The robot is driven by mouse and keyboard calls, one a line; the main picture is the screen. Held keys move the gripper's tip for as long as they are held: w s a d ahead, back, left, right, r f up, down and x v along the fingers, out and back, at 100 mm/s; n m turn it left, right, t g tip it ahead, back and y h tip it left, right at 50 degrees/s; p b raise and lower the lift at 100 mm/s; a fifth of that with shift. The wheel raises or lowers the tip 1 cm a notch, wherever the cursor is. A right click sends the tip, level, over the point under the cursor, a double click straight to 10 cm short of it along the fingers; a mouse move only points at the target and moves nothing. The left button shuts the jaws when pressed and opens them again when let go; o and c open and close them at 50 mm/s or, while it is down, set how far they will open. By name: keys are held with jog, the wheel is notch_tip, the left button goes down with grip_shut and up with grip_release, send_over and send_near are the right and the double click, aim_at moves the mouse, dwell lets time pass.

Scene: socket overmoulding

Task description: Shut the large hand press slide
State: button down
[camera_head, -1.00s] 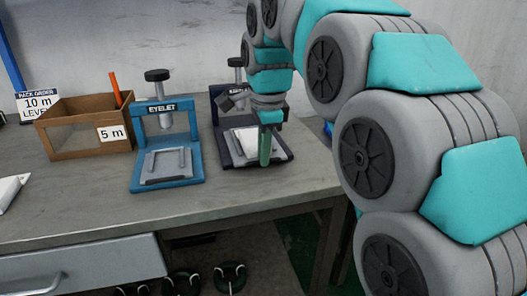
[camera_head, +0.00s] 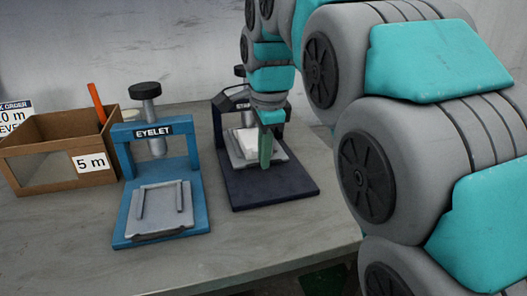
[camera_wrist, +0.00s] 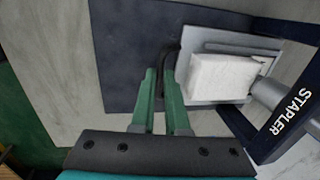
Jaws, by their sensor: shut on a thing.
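The large hand press is the dark navy one, labelled STAPLER (camera_wrist: 290,112) in the wrist view; its long base (camera_head: 270,187) lies bare at the front. Its grey slide (camera_head: 279,155) sits at the rear of the base, with its inner part under the press frame. A white block (camera_wrist: 222,78) rests on the slide, close to the grey plunger (camera_wrist: 268,95). My gripper (camera_head: 265,158) is at the slide's front edge. In the wrist view its green fingers (camera_wrist: 160,78) are closed on the slide's dark handle (camera_wrist: 171,58), which they partly hide.
A smaller blue press labelled EYELET (camera_head: 153,132) stands to the left on the grey table (camera_head: 70,235). A brown box (camera_head: 60,160) marked 5 m, with an orange stick in it, stands further left. My arm fills the right side.

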jog(key=shift+w+r, duration=0.1)
jog(key=shift+w, duration=0.1)
jog(key=c, duration=0.9)
grip_release()
jog(key=shift+a, duration=0.1)
jog(key=shift+s+d+r, duration=0.1)
jog(key=shift+s+r, duration=0.1)
jog(key=shift+r, duration=1.05)
jog(key=shift+s+d+r, duration=0.1)
jog(key=shift+s+r, duration=0.15)
jog(key=shift+r, duration=1)
jog(key=shift+s+d+r, duration=0.1)
jog(key=shift+s+r, duration=0.1)
jog(key=shift+r, duration=1.05)
